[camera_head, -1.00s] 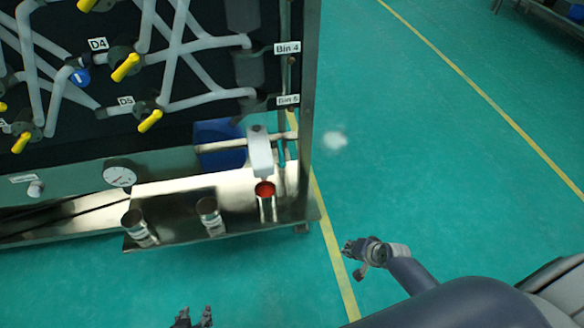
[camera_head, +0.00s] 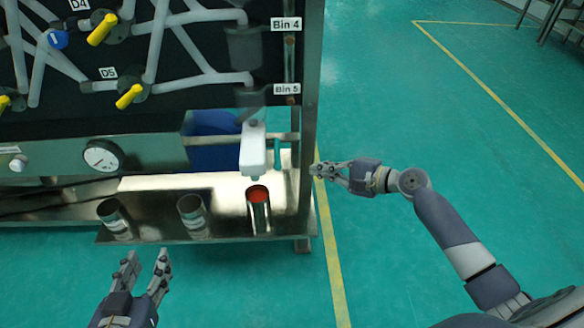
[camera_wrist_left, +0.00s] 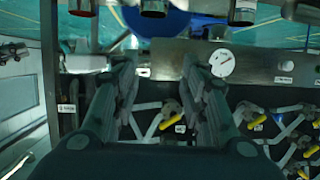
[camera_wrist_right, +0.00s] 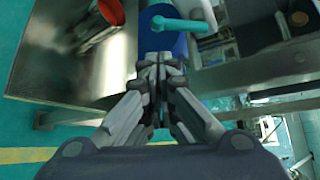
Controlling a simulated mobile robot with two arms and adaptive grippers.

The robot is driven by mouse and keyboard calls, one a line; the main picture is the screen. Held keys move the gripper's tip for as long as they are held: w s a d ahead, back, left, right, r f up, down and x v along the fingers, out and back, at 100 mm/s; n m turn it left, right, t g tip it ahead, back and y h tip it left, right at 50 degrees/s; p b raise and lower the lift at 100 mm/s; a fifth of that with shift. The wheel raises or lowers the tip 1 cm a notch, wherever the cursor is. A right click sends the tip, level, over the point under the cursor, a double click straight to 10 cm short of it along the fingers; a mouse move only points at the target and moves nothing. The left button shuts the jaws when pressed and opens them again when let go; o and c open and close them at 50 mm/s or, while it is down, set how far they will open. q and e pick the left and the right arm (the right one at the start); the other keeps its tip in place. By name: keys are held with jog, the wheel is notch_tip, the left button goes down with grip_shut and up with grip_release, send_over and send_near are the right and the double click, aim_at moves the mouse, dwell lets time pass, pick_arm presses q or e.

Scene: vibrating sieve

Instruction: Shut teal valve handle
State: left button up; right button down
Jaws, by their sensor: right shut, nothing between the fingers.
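The teal valve handle (camera_head: 278,153) hangs beside the white outlet block (camera_head: 253,148) at the right end of the rig. It shows larger in the right wrist view (camera_wrist_right: 180,25), just beyond and right of the fingertips. My right gripper (camera_head: 317,170) is shut and empty, right of the rig's corner post; its closed fingertips show in the right wrist view (camera_wrist_right: 161,62). They look apart from the handle. My left gripper (camera_head: 146,262) is open and empty in front of the lower shelf; its spread fingers also show in the left wrist view (camera_wrist_left: 160,65).
A metal cup with red contents (camera_head: 258,213) stands below the outlet on the steel shelf (camera_head: 150,225). Two more cups (camera_head: 193,215) stand to its left. The steel corner post (camera_head: 307,110) is close to my right gripper. The floor to the right is clear.

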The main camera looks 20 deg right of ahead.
pick_arm(q)
jog(key=shift+r, duration=0.1)
pick_arm(e)
jog(key=shift+w, duration=0.1)
pick_arm(q)
notch_tip(320, 180, up, 12)
jog(key=w+d+t+h+b, duration=0.1)
jog(key=d+t+h+b, duration=0.1)
jog(key=t, duration=0.5)
jog(key=shift+w+b, duration=0.2)
jog(key=shift+b, duration=0.1)
pick_arm(e)
jog(key=x, duration=1)
